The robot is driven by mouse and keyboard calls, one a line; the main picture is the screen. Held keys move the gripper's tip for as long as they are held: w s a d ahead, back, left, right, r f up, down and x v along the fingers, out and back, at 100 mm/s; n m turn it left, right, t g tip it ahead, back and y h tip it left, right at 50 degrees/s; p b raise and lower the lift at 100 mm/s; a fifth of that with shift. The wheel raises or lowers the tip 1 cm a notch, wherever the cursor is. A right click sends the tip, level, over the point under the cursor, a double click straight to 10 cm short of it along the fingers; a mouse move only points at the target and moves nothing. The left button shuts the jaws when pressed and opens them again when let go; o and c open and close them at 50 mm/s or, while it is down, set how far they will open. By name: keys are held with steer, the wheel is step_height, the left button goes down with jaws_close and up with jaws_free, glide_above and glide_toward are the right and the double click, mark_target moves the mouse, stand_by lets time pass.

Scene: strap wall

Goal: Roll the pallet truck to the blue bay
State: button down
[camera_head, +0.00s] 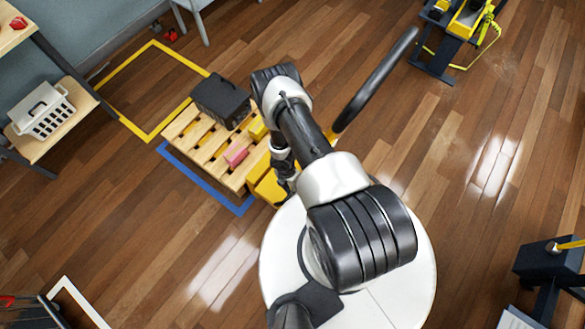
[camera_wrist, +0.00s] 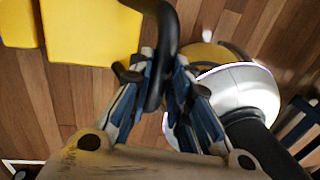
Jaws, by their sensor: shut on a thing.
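The pallet truck's yellow body (camera_head: 268,188) shows partly behind my arm, with yellow blocks of it also in the wrist view (camera_wrist: 92,35). A wooden slatted pallet (camera_head: 190,130) is at the truck and carries a dark case (camera_head: 220,98) and a pink block (camera_head: 236,156). The blue bay outline (camera_head: 205,187) shows along the pallet's near left side; the pallet covers the rest. My gripper (camera_wrist: 160,85) is shut on a black curved handle bar (camera_wrist: 158,12). In the head view my arm mostly hides the gripper. A long black bar (camera_head: 380,75) slants up right beyond my arm.
A yellow-taped bay (camera_head: 128,122) lies beyond the blue one, beside a shelf with a white basket (camera_head: 42,110). A yellow and black machine (camera_head: 455,25) stands at the upper right. A dark stand (camera_head: 548,262) is at the lower right. Floor right of my arm is open.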

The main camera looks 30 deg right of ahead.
steer(key=shift+s+d, duration=0.1)
steer(key=shift+s, duration=0.4)
steer(key=c, duration=1.6)
jaws_free()
steer(key=shift+o, duration=0.6)
steer(key=shift+w, duration=0.15)
steer(key=shift+w, duration=0.1)
step_height(320, 180, up, 12)
steer(key=w, duration=0.2)
steer(key=shift+a, duration=0.4)
steer(key=shift+w+f, duration=0.1)
steer(key=shift+f, duration=0.05)
